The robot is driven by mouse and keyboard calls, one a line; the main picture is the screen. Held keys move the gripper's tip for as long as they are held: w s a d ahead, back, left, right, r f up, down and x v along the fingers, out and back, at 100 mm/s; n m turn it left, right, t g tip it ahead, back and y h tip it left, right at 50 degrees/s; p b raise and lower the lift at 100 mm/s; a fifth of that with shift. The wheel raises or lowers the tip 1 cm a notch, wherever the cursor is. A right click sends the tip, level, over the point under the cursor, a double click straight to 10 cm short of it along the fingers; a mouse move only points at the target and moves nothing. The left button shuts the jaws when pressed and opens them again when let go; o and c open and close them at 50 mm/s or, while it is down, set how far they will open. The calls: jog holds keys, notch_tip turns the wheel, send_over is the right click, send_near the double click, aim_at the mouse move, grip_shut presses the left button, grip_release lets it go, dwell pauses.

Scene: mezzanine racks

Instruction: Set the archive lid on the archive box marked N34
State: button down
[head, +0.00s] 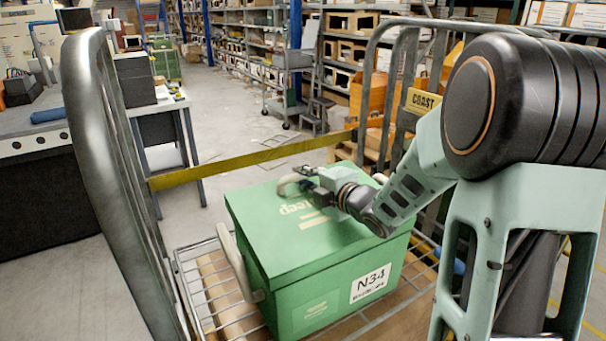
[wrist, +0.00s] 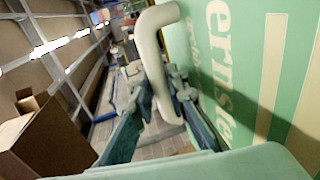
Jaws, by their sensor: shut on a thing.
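The archive box marked N34 (head: 325,302) is green and upright, with its N34 label on the front. The green archive lid (head: 290,235), with pale lettering, covers its top. The lid looks level and lined up with the box; whether a thin gap stays between them I cannot tell. My gripper (head: 308,182) is at the lid's far edge, shut on the pale curved handle (head: 286,184). In the wrist view, the fingers of my gripper (wrist: 161,95) close around that handle (wrist: 152,45), beside the lid's lettered face (wrist: 235,60).
The box is in a wire-floored roll cage (head: 205,290) with tall metal side frames (head: 115,150). A yellow strap (head: 250,160) crosses behind it. A bench (head: 50,125) stands left, and shelving (head: 350,45) lines the back. The aisle floor beyond is mostly clear.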

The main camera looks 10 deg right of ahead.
aim_at(303, 195)
jog(key=shift+f+b, duration=2.65)
jog(key=shift+f, duration=0.1)
jog(key=c, duration=1.8)
grip_release()
jog(key=shift+s, duration=0.15)
jog(key=v, duration=1.2)
jog(key=shift+r, duration=0.1)
